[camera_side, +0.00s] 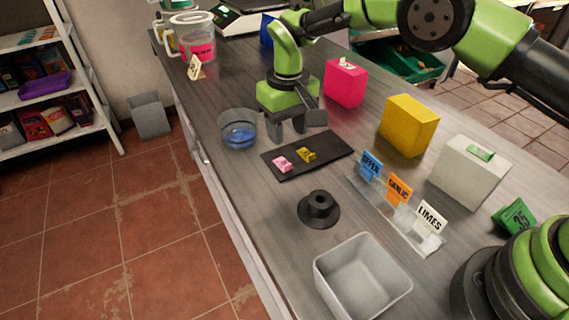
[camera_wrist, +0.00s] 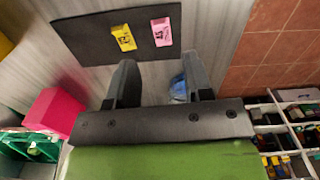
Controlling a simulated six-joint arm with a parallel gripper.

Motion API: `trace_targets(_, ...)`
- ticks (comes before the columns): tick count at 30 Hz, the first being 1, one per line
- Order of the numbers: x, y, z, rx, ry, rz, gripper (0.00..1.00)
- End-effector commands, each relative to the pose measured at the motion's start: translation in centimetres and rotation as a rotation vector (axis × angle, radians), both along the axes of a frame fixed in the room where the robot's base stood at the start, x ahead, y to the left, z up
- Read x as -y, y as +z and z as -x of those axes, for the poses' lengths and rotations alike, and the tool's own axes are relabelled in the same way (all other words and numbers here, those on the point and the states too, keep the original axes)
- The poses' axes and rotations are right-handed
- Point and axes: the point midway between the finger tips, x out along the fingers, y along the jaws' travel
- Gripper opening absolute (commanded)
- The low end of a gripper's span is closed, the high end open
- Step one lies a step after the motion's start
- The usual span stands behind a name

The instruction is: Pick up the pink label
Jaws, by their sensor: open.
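The pink label (camera_side: 283,163) lies on a dark mat (camera_side: 330,149) on the counter, near the mat's left end. A yellow label (camera_side: 306,154) lies beside it on the same mat. My gripper (camera_side: 297,133) is open and empty, above the counter just behind the mat. In the wrist view my gripper's two fingers (camera_wrist: 160,70) point toward the mat (camera_wrist: 90,42). There the pink label (camera_wrist: 162,32) and the yellow label (camera_wrist: 123,38) show just beyond the fingertips, apart from them.
A glass bowl (camera_side: 238,132) stands left of my gripper. Pink (camera_side: 345,84), yellow (camera_side: 408,126) and white (camera_side: 467,170) boxes stand to the right. A black spindle (camera_side: 319,207), a grey bin (camera_side: 361,281) and a sign holder (camera_side: 398,216) are nearer the camera.

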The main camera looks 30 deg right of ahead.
Motion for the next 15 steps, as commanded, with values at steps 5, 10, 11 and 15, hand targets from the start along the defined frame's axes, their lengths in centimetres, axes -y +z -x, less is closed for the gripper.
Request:
trace_targets(5, 0.0, -2.6, 0.1, -0.002, 0.0, 0.0, 0.47)
trace_targets(10, 0.0, -3.9, 0.1, -0.001, -0.001, -0.001, 0.47)
trace_targets(11, 0.0, -4.3, 0.2, -0.003, -0.002, -0.001, 0.47)
trace_targets(15, 0.0, -6.6, 0.3, -0.002, 0.0, 0.0, 0.47)
